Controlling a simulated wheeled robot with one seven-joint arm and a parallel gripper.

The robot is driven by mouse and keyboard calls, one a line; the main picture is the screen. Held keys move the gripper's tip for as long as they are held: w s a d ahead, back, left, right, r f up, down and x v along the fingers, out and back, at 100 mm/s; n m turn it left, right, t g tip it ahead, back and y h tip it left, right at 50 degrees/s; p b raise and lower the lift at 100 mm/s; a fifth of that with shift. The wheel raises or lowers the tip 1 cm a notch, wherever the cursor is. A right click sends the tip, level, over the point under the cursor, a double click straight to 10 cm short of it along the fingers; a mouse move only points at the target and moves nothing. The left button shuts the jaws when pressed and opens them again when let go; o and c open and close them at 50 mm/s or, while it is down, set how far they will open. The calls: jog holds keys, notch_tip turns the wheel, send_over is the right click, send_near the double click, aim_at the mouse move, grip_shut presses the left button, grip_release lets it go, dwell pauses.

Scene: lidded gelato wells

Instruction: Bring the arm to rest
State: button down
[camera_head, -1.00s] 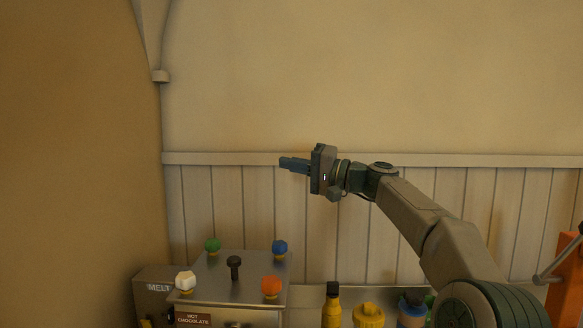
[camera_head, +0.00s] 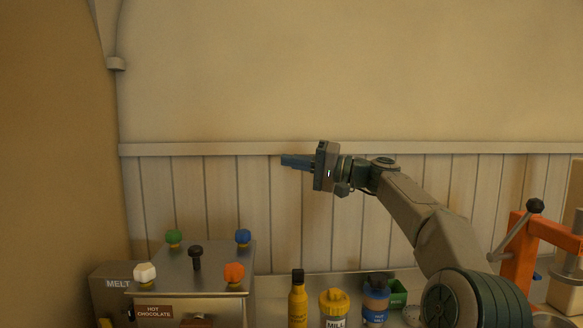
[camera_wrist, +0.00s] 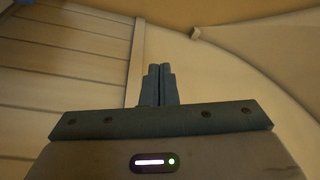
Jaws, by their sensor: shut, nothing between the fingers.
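My gripper (camera_head: 284,161) is raised in front of the panelled wall in the head view, pointing left, well above the counter. Its fingers are shut together and hold nothing. In the wrist view the two fingers (camera_wrist: 158,68) stand side by side, touching, against the wall. My arm is bent and reaches up from the lower right of the head view. Nothing touches the gripper.
A steel hot chocolate machine (camera_head: 208,270) with coloured knobs stands at lower left, beside a box marked MELT (camera_head: 108,280). A yellow bottle (camera_head: 298,303), a yellow-lidded jar (camera_head: 334,305) and a blue jar (camera_head: 375,298) stand below. An orange press (camera_head: 519,255) is at right.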

jog(key=s+a+f+m+h, duration=0.1)
jog(key=s+a+f+h, duration=0.1)
jog(key=s+f+h, duration=0.4)
jog(key=s+a+f+h, duration=0.2)
jog(key=s+a+f, duration=0.15)
jog(key=f, duration=0.45)
jog(key=s+d+f+h, duration=0.3)
jog(key=s+d+f, duration=0.3)
jog(key=s, duration=0.4)
jog(key=s+d+f+g+h, duration=0.1)
jog(key=s+d+f+h, duration=0.3)
jog(key=s+d+f, duration=0.3)
jog(key=s+d+f+h, duration=0.3)
jog(key=s+d+f, duration=0.3)
jog(key=s+f, duration=0.4)
jog(key=s, duration=0.2)
jog(key=shift+s+d+m+g+h, duration=0.3)
jog(key=shift+s+d+h, duration=0.05)
jog(key=shift+d+h, duration=0.05)
jog(key=shift+f, duration=0.1)
